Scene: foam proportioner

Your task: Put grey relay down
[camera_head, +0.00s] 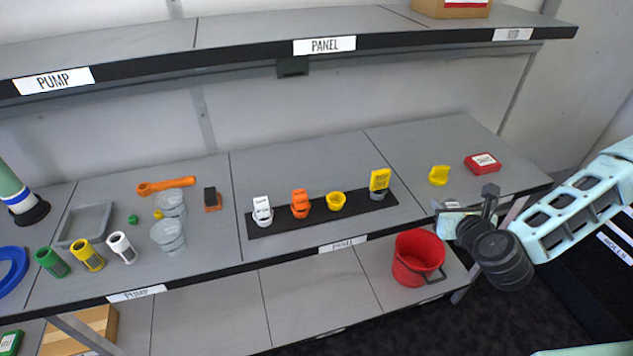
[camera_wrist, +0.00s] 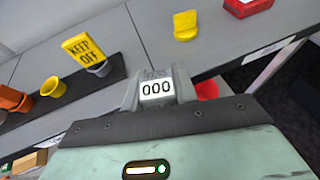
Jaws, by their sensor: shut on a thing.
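My gripper (camera_head: 478,215) is in front of the right end of the middle shelf, near its front edge. In the wrist view my gripper (camera_wrist: 157,90) is shut on the grey relay (camera_wrist: 157,87), whose white face reads "000". In the head view the relay is mostly hidden by the gripper. A black strip (camera_head: 290,224) on the shelf bears a white item (camera_head: 262,209), an orange item (camera_head: 300,203), an empty-looking yellow cup (camera_head: 336,201) and a yellow "KEEP OFF" tag (camera_head: 380,180) in a grey cup (camera_head: 377,195).
A yellow piece (camera_head: 439,175) and a red box (camera_head: 482,163) lie on the shelf's right part. A red bucket (camera_head: 418,257) stands on the lower shelf. Clear cups (camera_head: 168,237), a grey tray (camera_head: 84,224) and an orange wrench (camera_head: 166,186) are at left. Bare shelf surrounds the strip.

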